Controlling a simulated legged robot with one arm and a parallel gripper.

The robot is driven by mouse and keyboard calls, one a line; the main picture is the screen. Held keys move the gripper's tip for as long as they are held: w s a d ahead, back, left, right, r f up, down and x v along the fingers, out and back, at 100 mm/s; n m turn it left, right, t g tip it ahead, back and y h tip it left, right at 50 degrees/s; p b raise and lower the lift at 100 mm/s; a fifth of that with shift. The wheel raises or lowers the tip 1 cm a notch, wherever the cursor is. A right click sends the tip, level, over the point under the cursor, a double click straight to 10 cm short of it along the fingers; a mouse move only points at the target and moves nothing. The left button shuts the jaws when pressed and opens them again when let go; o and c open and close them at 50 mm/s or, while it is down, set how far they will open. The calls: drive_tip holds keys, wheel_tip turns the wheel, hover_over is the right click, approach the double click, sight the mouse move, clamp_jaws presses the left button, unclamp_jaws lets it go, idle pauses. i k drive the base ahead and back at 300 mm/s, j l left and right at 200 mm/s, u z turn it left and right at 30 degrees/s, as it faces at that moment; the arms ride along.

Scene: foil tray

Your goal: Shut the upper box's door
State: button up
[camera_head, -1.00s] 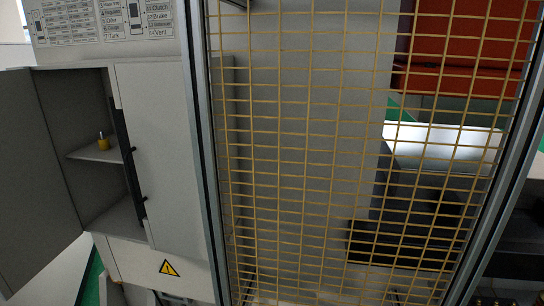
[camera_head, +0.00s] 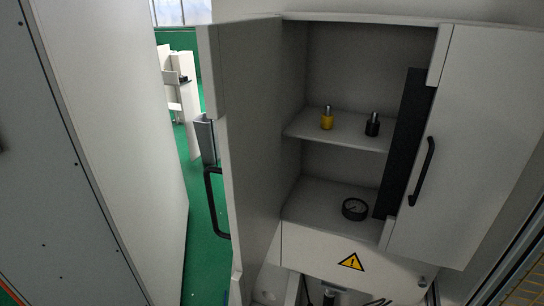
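The upper box (camera_head: 340,224) is a grey cabinet at the centre right of the head view. Its left door (camera_head: 262,130) stands wide open, swung out toward me, with a black bar handle (camera_head: 214,202) and a grey metal block (camera_head: 206,140) at its free edge. My gripper is not in view.
Inside are a shelf (camera_head: 345,137) with a yellow bottle (camera_head: 327,118) and a black bottle (camera_head: 372,124), and a round gauge (camera_head: 355,209) below. Under the warning sign (camera_head: 351,262) is an open space with cables. A tall grey panel (camera_head: 125,140) stands left; green floor (camera_head: 205,260) shows between.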

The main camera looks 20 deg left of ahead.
sight(240, 60)
drive_tip(key=j, duration=0.9)
drive_tip(key=i+j, duration=0.1)
drive_tip(key=j, duration=0.75)
drive_tip(key=k+j, duration=0.1)
drive_tip(key=k, duration=0.65)
